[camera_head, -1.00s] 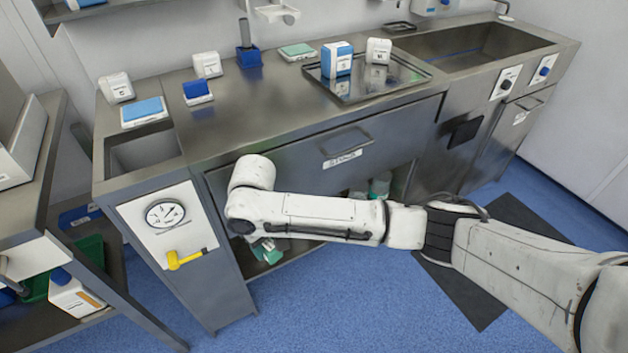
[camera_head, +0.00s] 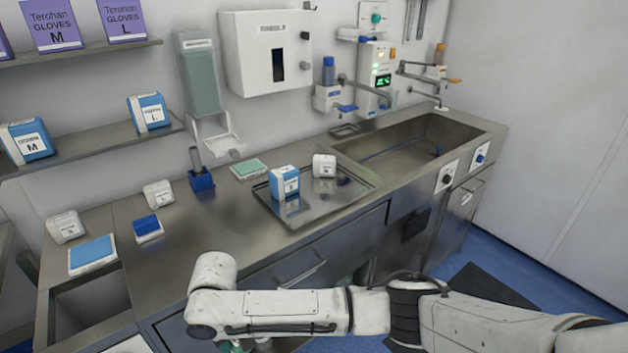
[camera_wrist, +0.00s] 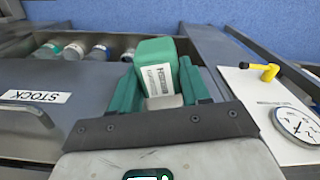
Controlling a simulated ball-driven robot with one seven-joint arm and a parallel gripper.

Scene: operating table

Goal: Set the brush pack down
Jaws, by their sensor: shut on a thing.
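The brush pack (camera_wrist: 156,58), a green pack with a white printed label, shows in the wrist view between the two green fingers of my gripper (camera_wrist: 160,82). My gripper is shut on it. The pack is in front of the steel cabinet, near the open shelf space under the drawer. In the head view my arm reaches across the cabinet front, below the counter top.
The steel counter (camera_head: 213,240) holds a tray (camera_head: 335,209) with a blue-and-white pack (camera_head: 285,183) and a white pack (camera_head: 324,166). A green-topped flat pack (camera_head: 249,169) lies behind. A sink (camera_head: 410,150) is at right. Bare counter lies left of the tray. A yellow-handled valve (camera_wrist: 263,71) projects beside the gauge.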

